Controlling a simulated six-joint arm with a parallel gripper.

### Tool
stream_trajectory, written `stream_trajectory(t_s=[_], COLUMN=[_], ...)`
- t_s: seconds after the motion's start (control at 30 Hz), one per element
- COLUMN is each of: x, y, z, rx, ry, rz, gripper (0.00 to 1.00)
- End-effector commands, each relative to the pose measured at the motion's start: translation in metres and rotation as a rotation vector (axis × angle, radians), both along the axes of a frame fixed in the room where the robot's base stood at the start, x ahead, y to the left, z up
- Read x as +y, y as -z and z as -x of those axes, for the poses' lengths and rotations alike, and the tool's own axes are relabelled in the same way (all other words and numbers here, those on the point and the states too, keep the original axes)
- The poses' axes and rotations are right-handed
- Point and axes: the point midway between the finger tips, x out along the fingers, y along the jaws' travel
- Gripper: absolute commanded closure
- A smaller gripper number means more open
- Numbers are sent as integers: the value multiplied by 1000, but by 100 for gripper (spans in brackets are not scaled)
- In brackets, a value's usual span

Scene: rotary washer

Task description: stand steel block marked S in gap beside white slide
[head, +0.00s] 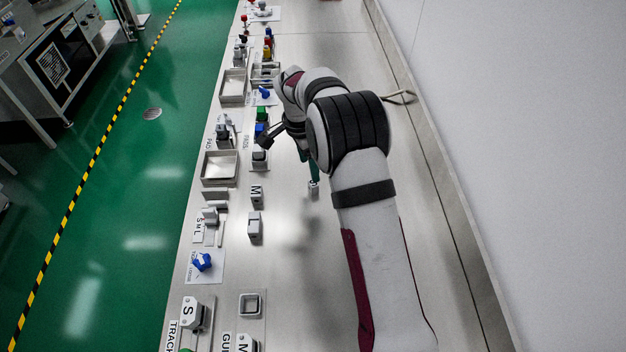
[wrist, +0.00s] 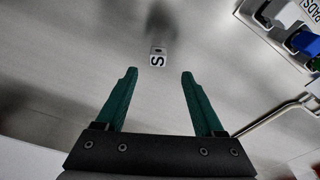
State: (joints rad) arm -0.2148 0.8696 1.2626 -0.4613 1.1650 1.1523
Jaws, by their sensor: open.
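The small steel block marked S (wrist: 158,57) is on the bare steel bench, its S face showing in the wrist view. In the head view the block (head: 314,187) is just below the green fingertips. My gripper (wrist: 159,73) is open and empty, with the block between and slightly beyond its fingertips. In the head view my gripper (head: 311,174) is partly hidden by my arm. What looks like the white slide (head: 221,233) is at a small fixture by the S M L label (head: 198,231), left of the block. Its gap is too small to make out.
Blocks marked M (head: 257,194) and L (head: 255,226) stand between the fixture and the S block. A larger S piece (head: 191,313) stands at the front left. A shallow tray (head: 219,183) lies behind the fixture. The bench around the steel block is clear.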

Motion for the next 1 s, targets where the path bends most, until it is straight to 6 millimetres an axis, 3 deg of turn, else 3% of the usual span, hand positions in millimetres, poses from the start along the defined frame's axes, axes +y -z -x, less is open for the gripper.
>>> stream_trajectory(t_s=[0.4, 0.7, 1.0], x=[-10, -11, -11], y=[71, 79, 79], z=[0, -1, 0], rx=[2, -1, 0], ry=[-1, -1, -1], rz=[-1, -2, -1], gripper=[30, 32, 86])
